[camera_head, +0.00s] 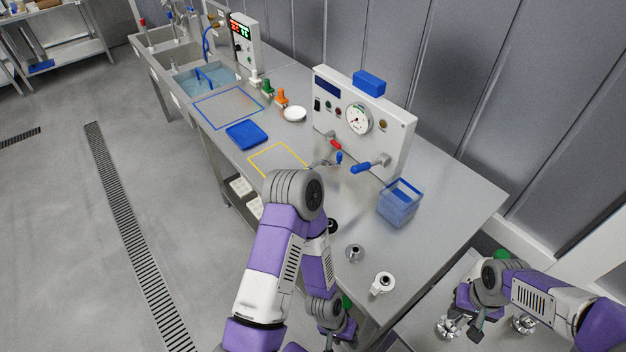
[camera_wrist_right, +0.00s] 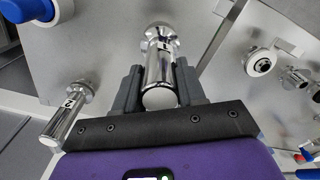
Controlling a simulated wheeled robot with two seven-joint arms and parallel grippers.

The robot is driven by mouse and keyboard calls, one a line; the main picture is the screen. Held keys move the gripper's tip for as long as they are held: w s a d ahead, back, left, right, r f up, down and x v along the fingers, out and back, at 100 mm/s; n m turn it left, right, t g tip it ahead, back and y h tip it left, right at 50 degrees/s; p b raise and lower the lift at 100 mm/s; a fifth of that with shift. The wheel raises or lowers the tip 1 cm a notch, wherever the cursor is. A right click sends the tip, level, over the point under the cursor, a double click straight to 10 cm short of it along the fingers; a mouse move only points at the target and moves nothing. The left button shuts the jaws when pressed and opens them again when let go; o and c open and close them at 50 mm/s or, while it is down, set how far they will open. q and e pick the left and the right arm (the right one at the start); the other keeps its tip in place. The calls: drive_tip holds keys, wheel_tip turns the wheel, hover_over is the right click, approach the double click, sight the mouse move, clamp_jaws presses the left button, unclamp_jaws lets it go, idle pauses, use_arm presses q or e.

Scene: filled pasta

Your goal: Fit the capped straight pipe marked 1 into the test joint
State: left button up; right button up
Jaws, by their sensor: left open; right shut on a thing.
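My right gripper (camera_head: 466,322) is shut on a shiny steel straight pipe (camera_wrist_right: 160,72) with a wider rounded end. A mark shows on the pipe, but I cannot read it surely. The pipe also shows in the head view (camera_head: 447,328), low over or on the side table. A second steel pipe marked 2 (camera_wrist_right: 65,115) stands apart from it, also in the head view (camera_head: 523,324). My left gripper (camera_head: 340,332) is open at the lower edge, partly hidden by my arm. A metal fitting, seemingly the test joint (camera_head: 319,163), sits before the gauge panel (camera_head: 362,122).
On the bench are a white clamp ring (camera_head: 383,283), a steel ferrule (camera_head: 355,254), a blue clear-sided bin (camera_head: 399,203) and a blue tray (camera_head: 246,135). A blue-handled valve (camera_head: 371,163) juts from the panel. A gap separates the bench and the side table (camera_head: 415,322).

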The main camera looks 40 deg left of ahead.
drive_tip(key=shift+r+p, duration=1.1)
drive_tip(key=shift+r, duration=0.65)
drive_tip(key=shift+f, duration=0.1)
